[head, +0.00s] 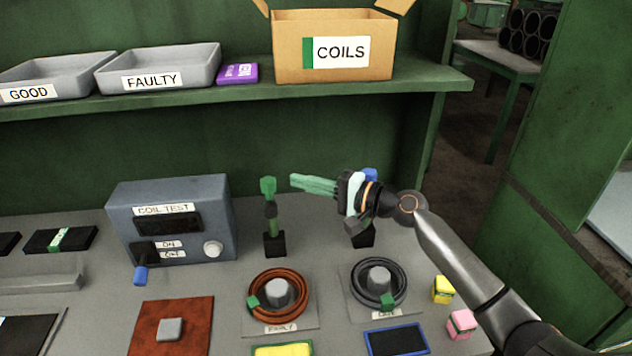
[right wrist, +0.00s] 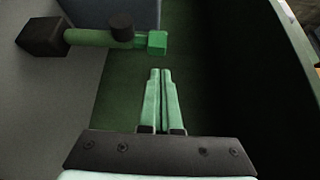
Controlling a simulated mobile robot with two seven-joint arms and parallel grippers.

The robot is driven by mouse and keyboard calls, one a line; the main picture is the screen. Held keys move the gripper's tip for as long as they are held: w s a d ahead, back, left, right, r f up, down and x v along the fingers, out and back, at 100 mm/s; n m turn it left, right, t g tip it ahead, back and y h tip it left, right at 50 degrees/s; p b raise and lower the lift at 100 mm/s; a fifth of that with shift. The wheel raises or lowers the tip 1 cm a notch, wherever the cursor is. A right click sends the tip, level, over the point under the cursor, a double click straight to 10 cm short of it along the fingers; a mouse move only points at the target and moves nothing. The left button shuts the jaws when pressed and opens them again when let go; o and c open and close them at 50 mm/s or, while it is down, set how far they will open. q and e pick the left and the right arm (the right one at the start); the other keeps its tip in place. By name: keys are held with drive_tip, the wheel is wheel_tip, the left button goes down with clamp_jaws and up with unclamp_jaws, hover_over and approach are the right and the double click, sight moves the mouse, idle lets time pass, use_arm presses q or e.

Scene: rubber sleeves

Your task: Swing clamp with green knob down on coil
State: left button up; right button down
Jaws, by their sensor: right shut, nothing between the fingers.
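The clamp with the green knob (head: 268,186) stands upright on its black base (head: 274,244), behind the orange coil. The coil (head: 262,281) lies around a grey post on a grey plate. My right gripper (head: 294,182) points left, its green fingers shut and empty, with the tips just right of the knob and apart from it. In the right wrist view the knob (right wrist: 157,42) lies a little beyond the closed fingertips (right wrist: 160,72). My left gripper is not in view.
A second clamp with a blue knob (head: 370,174) is partly hidden behind my right gripper. A dark coil (head: 403,287) lies in front of it. The coil test box (head: 215,190) stands left of the green-knob clamp. A shelf (head: 250,98) with trays and a cardboard box (head: 290,40) runs above.

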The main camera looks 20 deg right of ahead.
drive_tip(key=x, duration=0.5)
idle(0.3)
